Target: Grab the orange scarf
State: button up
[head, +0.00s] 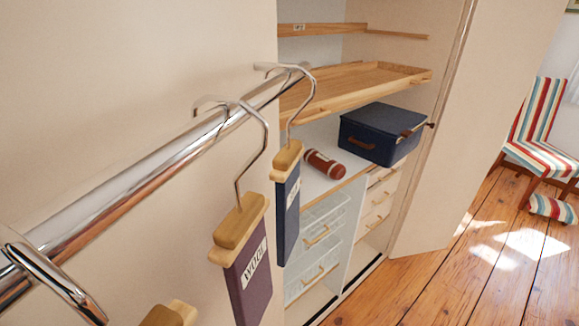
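No orange scarf shows in the head view. A chrome rail (150,165) runs from the lower left up toward the middle. A wooden hanger (240,222) hangs from it with a dark purple piece (250,283) marked "WOOL". Farther along the rail hangs another wooden hanger (287,158) with a navy piece (287,222) bearing a white label. At the lower left, a chrome hook (55,280) and a wooden hanger top (168,314) are cut off by the frame edge. My gripper is not in view.
A wardrobe holds a wooden tray shelf (355,82), a navy box (378,136), a reddish-brown roll (324,163) and drawers (318,240). Its open door (470,130) stands right. A striped chair (540,135) is at far right.

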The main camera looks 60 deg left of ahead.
aim_at(335, 170)
jog(key=u, duration=1.45)
jog(key=i, duration=1)
jog(key=z, duration=0.05)
